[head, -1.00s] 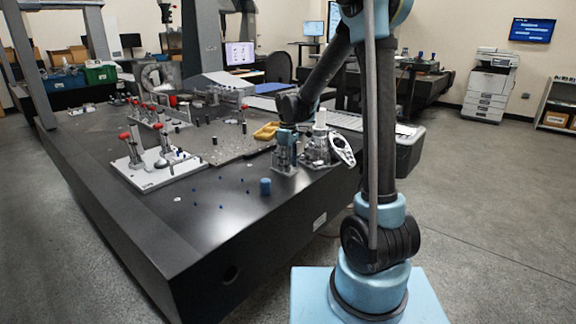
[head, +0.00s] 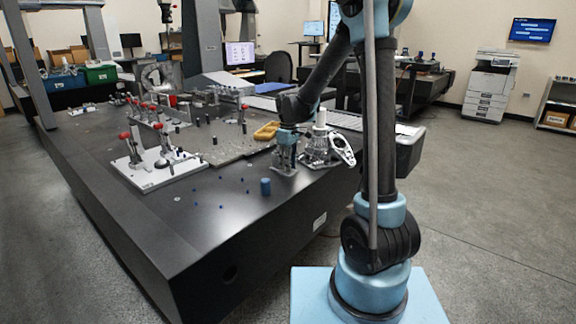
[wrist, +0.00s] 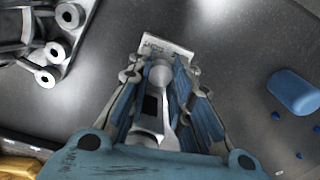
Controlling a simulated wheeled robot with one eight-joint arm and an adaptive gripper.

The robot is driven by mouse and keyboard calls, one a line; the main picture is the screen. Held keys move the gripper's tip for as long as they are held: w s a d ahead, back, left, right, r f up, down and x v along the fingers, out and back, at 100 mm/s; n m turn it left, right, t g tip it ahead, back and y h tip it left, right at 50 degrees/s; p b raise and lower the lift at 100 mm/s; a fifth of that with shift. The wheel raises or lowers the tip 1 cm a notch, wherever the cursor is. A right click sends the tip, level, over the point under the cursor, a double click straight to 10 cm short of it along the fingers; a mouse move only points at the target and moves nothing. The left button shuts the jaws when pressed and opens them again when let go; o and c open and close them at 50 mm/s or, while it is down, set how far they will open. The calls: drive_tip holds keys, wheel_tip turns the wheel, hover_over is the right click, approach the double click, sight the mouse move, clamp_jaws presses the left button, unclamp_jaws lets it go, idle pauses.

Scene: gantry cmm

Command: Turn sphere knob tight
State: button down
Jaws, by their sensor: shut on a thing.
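My gripper (wrist: 160,80) points down over a small fixture and its blue-padded fingers are closed on a pale grey sphere knob (wrist: 159,72). The knob sits between the fingertips, on top of a metal fixture with a light base plate (wrist: 168,49) bearing dark lettering. In the head view, my gripper (head: 286,150) is at the near right edge of the black table. The knob cannot be made out there, since the fingers cover it. How far the knob is screwed down cannot be told.
A metal fixture with a white ring-handled part (head: 342,150) stands just right of my gripper. A white plate with red-knobbed clamps (head: 150,176) stands left.

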drive_tip(key=shift+m, duration=2.5)
drive_tip(key=c, duration=1.4)
unclamp_jaws()
wheel_tip(320, 180, up, 12)
drive_tip(key=shift+f, duration=0.1)
drive_tip(key=shift+w, duration=0.1)
